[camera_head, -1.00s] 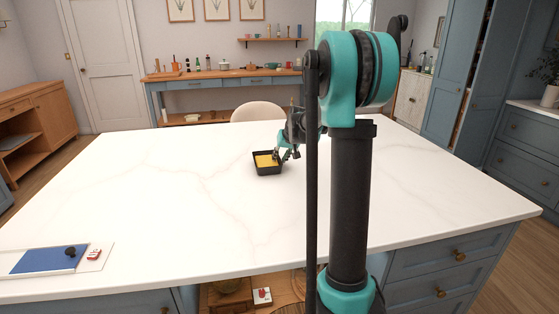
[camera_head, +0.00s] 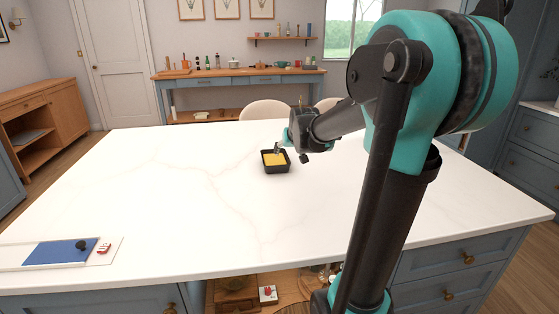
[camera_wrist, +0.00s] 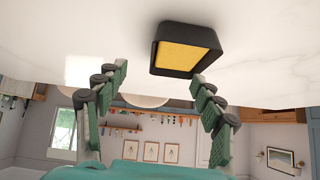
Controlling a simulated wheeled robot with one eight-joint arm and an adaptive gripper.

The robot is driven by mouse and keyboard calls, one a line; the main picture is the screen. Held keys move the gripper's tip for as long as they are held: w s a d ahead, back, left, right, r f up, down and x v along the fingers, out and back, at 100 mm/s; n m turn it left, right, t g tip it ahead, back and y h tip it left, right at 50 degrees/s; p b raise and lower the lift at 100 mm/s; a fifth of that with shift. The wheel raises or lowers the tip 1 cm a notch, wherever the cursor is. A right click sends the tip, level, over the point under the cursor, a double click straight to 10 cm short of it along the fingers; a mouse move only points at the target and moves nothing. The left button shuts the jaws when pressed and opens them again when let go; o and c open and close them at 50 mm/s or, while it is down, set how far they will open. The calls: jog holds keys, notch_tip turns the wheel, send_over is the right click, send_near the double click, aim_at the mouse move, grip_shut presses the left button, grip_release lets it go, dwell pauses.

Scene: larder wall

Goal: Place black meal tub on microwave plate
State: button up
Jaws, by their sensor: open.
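The black meal tub (camera_head: 275,168) stands on the white marble island top, with yellow food inside. It also shows in the wrist view (camera_wrist: 186,50), where the picture is upside down. My gripper (camera_head: 290,149) is at the tub's far side in the head view, partly hidden by my own wrist. In the wrist view my gripper (camera_wrist: 160,84) has its two fingers spread wide apart with nothing between them. The tub lies beyond the fingertips, nearer the right-hand finger. I cannot tell whether a finger touches it. No microwave or microwave plate is visible.
The island top (camera_head: 150,190) is mostly clear. A blue board (camera_head: 60,252) with a dark knob-like item and a small red-marked item (camera_head: 104,248) lie at its front left. Chairs (camera_head: 265,110) stand behind the island. A blue side table (camera_head: 235,75) holds bottles and pots against the back wall.

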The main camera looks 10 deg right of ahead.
jog(key=o, duration=0.6)
jog(key=s+a+t, duration=0.3)
jog(key=s+a, duration=0.1)
jog(key=s, duration=0.1)
jog(key=shift+s+f+n, duration=0.2)
jog(key=shift+n, duration=0.2)
send_near(275, 159)
jog(key=shift+w+a+f, duration=0.25)
jog(key=shift+w+f, duration=0.25)
jog(key=shift+w, duration=0.25)
jog(key=shift+w+a+f, duration=0.2)
jog(key=shift+w+f, duration=0.35)
jog(key=shift+w, duration=0.2)
